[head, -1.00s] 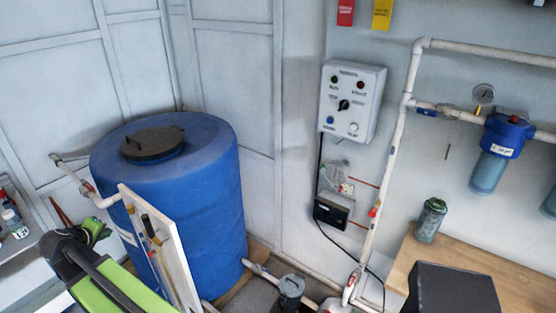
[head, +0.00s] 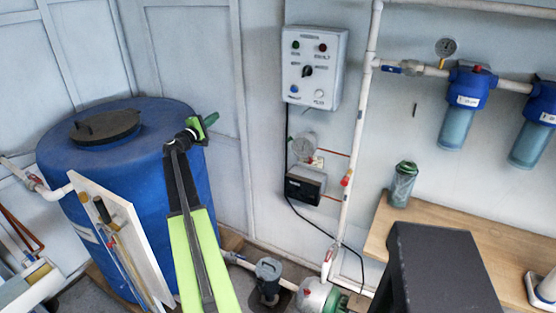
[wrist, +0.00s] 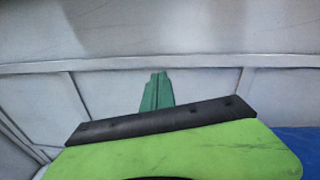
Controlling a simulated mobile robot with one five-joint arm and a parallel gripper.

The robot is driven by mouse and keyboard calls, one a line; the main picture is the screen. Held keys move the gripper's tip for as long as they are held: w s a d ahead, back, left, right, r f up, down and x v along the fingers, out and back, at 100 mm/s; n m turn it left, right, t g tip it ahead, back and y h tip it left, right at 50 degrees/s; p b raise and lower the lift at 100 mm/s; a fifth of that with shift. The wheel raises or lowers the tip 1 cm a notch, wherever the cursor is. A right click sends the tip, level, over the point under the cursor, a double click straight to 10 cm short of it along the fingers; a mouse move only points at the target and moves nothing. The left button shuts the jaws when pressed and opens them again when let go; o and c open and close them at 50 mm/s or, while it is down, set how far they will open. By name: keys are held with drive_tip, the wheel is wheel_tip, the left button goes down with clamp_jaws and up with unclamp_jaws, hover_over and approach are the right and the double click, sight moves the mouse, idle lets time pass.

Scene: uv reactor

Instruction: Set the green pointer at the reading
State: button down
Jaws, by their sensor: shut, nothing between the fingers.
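I cannot make out a green pointer in either view. A white upright board (head: 122,215) with a thin tube and small dark and yellowish fittings stands in front of the blue tank at lower left in the head view; its details are too small to read. A round dial gauge (head: 446,47) sits on the upper pipe, and another round dial (head: 305,147) is on the wall below the control box. My gripper (head: 211,119) is raised in front of the tank's right side, shut and empty, apart from the board and dials. Its dark green fingers also show in the wrist view (wrist: 157,90).
The blue tank (head: 75,225) with a black lid fills the left. A control box (head: 314,68) with knobs hangs on the wall. Blue filter housings (head: 468,88) hang over a wooden bench (head: 440,232) holding a green-capped canister (head: 403,185). Pipes and a pump (head: 268,278) are low down.

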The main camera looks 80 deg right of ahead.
drive_tip(key=s+a+f+m+g+y+b, duration=0.3)
drive_tip(key=s+f+g+b, duration=0.15)
drive_tip(key=s, duration=0.35)
drive_tip(key=s+a+f+m+g+y+b, duration=0.2)
drive_tip(key=s+a+f+m+g+b, duration=0.15)
drive_tip(key=s+f+g, duration=0.35)
drive_tip(key=t+p, duration=0.2)
approach(289, 139)
drive_tip(key=s+d, duration=0.3)
drive_tip(key=d, duration=0.2)
drive_tip(key=shift+d, duration=0.25)
drive_tip(key=shift+s+a+r+m+p, duration=0.1)
drive_tip(key=shift+s+r+m+p, duration=0.15)
drive_tip(key=shift+s+p, duration=0.35)
drive_tip(key=shift+w, duration=0.15)
